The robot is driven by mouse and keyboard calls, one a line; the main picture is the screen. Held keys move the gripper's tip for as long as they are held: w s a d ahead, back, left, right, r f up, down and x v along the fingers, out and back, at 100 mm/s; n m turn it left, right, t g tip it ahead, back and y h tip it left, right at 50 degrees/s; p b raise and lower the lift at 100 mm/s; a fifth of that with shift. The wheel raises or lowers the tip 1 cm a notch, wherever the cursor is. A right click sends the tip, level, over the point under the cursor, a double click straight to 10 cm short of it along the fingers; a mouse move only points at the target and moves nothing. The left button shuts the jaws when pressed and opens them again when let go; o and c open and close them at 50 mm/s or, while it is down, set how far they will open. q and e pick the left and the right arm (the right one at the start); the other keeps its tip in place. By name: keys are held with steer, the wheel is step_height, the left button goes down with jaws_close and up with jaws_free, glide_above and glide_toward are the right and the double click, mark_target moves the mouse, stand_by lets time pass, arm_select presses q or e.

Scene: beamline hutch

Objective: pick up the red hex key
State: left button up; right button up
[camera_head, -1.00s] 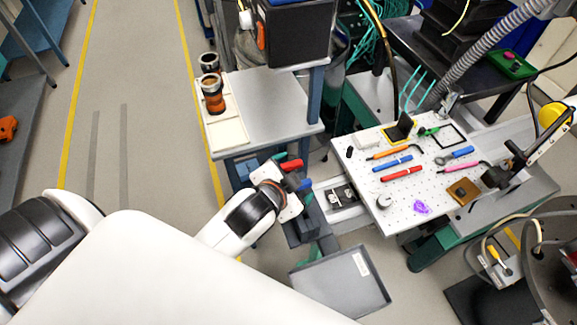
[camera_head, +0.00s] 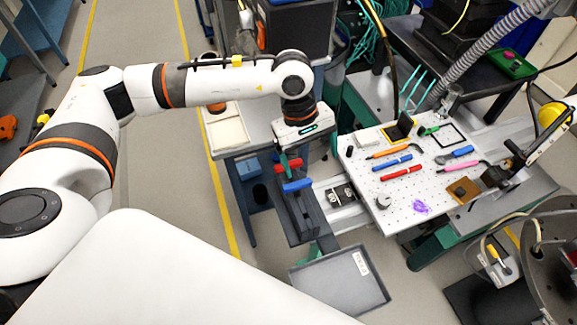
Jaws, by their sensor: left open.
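A red bar-shaped handle (camera_head: 288,166), which looks like the red hex key's grip, sits at the top of a dark rack (camera_head: 305,218). A similar blue handle (camera_head: 297,186) is just in front of it; any shafts below are hidden. My left gripper (camera_head: 296,148) is open, pointing down just above and beside the red handle. Its fingers are partly hidden, and I cannot tell if they touch the handle. A straight red tool (camera_head: 401,174) also lies on the perforated board to the right. My right gripper is not in view.
A grey tray (camera_head: 340,285) is below the rack. A grey side table (camera_head: 252,122) lies behind my left arm.

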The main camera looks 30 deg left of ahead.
arm_select(q)
steer(key=a+y, duration=0.1)
steer(key=a, duration=0.1)
steer(key=w+a+y, duration=0.1)
steer(key=a, duration=0.3)
steer(key=shift+w+r+y, duration=0.2)
steer(key=shift+r+y, duration=0.1)
steer(key=shift+y, duration=0.1)
steer(key=f, duration=0.2)
steer(key=f+p, duration=0.1)
steer(key=f, duration=0.1)
steer(key=f+p, duration=0.1)
steer(key=f, duration=0.1)
steer(key=shift+a, duration=0.25)
steer(key=f+p, duration=0.1)
steer(key=f, duration=0.1)
steer(key=f+p, duration=0.1)
steer(key=f, duration=0.1)
steer(key=shift+w+d+f+p, duration=0.1)
steer(key=shift+d+f+p, duration=0.1)
steer(key=shift+f+p, duration=0.1)
steer(key=shift+f, duration=0.6)
steer(key=c, duration=1.4)
steer(key=shift+r, duration=0.2)
steer(key=shift+w+r, duration=0.1)
steer(key=shift+r, duration=0.2)
step_height(320, 180, up, 9)
steer(key=b, duration=0.2)
steer(key=shift+r+b, duration=0.1)
steer(key=shift+b, duration=0.3)
